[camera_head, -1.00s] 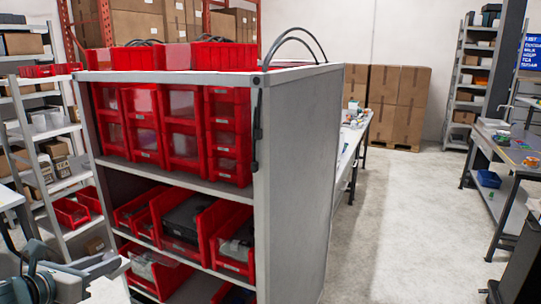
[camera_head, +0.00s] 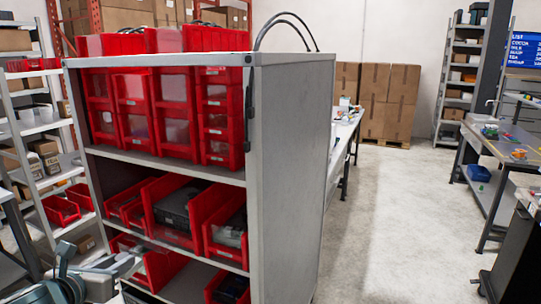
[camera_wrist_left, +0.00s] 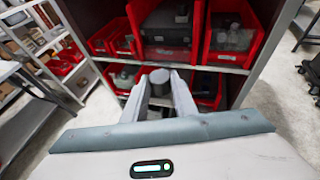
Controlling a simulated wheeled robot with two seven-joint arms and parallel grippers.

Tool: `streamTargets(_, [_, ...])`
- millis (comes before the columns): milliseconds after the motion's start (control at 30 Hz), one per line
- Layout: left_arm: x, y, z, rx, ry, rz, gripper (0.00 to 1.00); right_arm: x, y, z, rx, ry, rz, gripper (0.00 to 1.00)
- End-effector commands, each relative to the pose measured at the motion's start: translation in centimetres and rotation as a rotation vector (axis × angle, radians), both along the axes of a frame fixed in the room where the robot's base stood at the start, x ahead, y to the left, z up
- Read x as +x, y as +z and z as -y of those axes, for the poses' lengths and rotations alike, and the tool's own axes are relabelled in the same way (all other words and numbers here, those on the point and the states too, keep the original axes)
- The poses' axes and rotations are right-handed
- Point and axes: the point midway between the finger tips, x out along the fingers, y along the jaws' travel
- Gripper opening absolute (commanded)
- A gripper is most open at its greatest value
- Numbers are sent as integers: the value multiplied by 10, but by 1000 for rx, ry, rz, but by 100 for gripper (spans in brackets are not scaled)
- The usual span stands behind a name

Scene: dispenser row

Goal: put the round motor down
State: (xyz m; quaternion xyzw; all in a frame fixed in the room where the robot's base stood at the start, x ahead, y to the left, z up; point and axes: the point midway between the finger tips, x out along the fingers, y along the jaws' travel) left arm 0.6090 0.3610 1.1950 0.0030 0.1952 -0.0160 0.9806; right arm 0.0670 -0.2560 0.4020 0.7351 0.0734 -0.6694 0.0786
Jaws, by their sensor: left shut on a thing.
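My left gripper (camera_head: 128,262) is at the lower left of the head view, in front of the lower bins of the grey shelf rack. In the left wrist view its two pale fingers (camera_wrist_left: 160,88) point towards the rack. They are shut on a small grey thing (camera_wrist_left: 159,78), which I take to be the round motor; little of it shows between the fingers. In the head view I cannot make the motor out. A grey round-topped thing (camera_wrist_left: 125,76) shows just left of the fingers, by a red bin. My right gripper is not in view.
The grey rack (camera_head: 288,170) has red drawers (camera_head: 175,115) above and open red bins (camera_head: 222,225) below, one with a black case (camera_head: 185,208). White shelving (camera_head: 40,130) stands at left. Workbenches (camera_head: 495,150) stand at right. The floor (camera_head: 385,220) right of the rack is clear.

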Motion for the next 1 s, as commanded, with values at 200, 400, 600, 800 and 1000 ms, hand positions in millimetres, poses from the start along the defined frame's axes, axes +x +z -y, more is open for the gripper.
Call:
streamTargets(200, [13, -19, 52, -7, 24, 10, 0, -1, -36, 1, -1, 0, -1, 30])
streamTargets(400, [17, -21, 101, -5, 31, 9, 0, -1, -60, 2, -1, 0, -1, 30])
streamTargets(600, [15, -16, 138, -2, 32, 7, 0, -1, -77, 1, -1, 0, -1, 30])
streamTargets(800, [12, -12, 155, -1, 32, 4, 0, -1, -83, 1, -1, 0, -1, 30])
streamTargets(1000, [12, -10, 157, 0, 34, 2, 0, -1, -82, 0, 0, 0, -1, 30])
